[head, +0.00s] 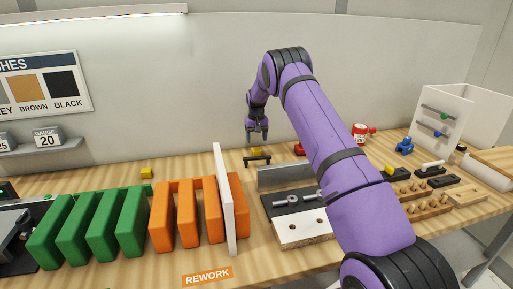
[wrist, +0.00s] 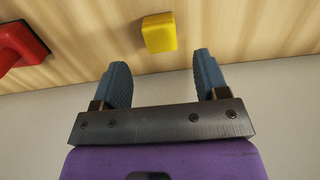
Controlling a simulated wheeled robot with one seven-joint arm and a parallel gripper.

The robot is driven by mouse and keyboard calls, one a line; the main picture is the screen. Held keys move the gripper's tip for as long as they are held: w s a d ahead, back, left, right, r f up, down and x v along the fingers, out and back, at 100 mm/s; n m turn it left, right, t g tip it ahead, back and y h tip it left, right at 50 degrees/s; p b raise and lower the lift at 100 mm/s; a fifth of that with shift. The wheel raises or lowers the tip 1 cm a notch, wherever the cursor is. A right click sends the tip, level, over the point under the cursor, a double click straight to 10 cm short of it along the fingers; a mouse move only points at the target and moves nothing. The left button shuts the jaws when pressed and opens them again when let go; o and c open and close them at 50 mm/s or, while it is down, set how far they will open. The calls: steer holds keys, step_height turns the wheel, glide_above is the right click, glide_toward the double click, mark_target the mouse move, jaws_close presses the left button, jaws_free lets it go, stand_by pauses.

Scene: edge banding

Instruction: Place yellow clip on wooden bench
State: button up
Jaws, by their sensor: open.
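A small yellow clip (wrist: 159,32) lies on the wooden bench (wrist: 220,30) in the wrist view, ahead of the gap between my fingers. In the head view a small yellow piece (head: 256,151), seemingly the same clip, sits on the bench (head: 110,183) near the back wall, just below my gripper. My gripper (head: 258,139) points down above it and is apart from it. In the wrist view my gripper (wrist: 169,72) has its two blue fingers spread, with nothing between them.
Another yellow piece (head: 147,173) lies at the left back. Green holders (head: 90,228) and orange holders (head: 187,215) stand left.

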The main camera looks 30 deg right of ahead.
step_height(320, 180, up, 6)
steer(key=f, duration=0.1)
step_height(320, 180, up, 17)
steer(key=t, duration=0.1)
glide_above(256, 149)
steer(key=s+a, duration=0.6)
steer(key=s, duration=0.2)
steer(key=s+a+r+n+t, duration=0.1)
steer(key=s+a+r, duration=0.2)
steer(key=s+r, duration=0.3)
steer(key=s+a+r+t, duration=0.1)
steer(key=s+a+r, duration=0.35)
steer(key=s, duration=0.35)
steer(key=s+a+r+n+t, duration=0.1)
steer(key=s+a+r, duration=0.15)
steer(key=s, duration=0.65)
steer(key=s+a+r, duration=0.2)
steer(key=s+a, duration=0.1)
steer(key=s, duration=0.6)
steer(key=s+a+f, duration=0.1)
steer(key=s+f, duration=0.1)
steer(key=s, duration=0.6)
steer(key=s+a+f+n+t, duration=0.1)
steer(key=s+f, duration=0.2)
steer(key=s, duration=0.5)
steer(key=shift+a+f, duration=0.15)
